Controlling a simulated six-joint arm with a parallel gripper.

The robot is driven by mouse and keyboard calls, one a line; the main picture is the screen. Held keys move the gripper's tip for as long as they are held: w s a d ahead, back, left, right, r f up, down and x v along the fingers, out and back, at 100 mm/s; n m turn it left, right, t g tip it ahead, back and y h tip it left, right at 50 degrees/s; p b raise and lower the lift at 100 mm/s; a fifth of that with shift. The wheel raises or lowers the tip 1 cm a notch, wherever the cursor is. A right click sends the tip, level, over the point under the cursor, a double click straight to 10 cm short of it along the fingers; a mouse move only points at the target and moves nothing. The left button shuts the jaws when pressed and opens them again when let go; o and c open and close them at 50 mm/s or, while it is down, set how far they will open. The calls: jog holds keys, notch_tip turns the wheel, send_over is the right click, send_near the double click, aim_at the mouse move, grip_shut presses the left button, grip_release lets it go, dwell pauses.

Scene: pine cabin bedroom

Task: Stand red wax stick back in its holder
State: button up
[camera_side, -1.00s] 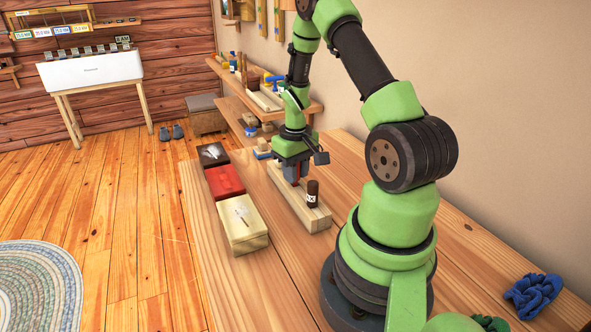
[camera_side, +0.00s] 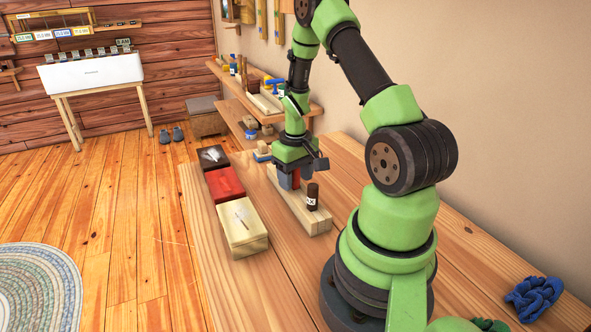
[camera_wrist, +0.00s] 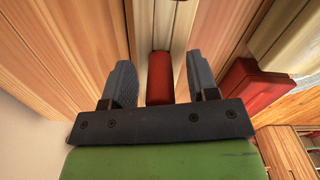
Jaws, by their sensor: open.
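The red wax stick (camera_side: 296,179) stands upright at the pale wooden holder (camera_side: 316,223); its foot is hard to make out. In the wrist view the red stick (camera_wrist: 160,78) lies between my two fingers, with a gap on each side. The holder (camera_wrist: 168,25) runs away from it as a pale strip. My gripper (camera_side: 289,182) is open, pointing down over the holder, with its fingers around the stick but apart from it. A dark brown stick (camera_side: 312,196) with a white label stands in the near end of the holder.
Left of the holder, a black box (camera_side: 213,157), a red box (camera_side: 224,182) and a cream box (camera_side: 242,228) stand in a row. Shelves (camera_side: 262,100) with small items are along the wall. A blue cloth-like bundle (camera_side: 533,297) lies at right. The near tabletop is mostly clear.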

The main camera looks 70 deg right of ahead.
notch_tip(320, 180, up, 10)
jog(key=shift+f, duration=0.1)
dwell(0.5)
jog(key=a+r+n+t, duration=0.1)
jog(key=a+r+t, duration=0.4)
jog(key=a+r, duration=1.1)
jog(key=s+a+n+t+y, duration=0.1)
jog(key=s+a+t+y, duration=0.1)
jog(key=s+a, duration=0.4)
jog(key=shift+s+a+r, duration=0.35)
jog(key=shift+s+a, duration=0.05)
jog(key=shift+a, duration=0.5)
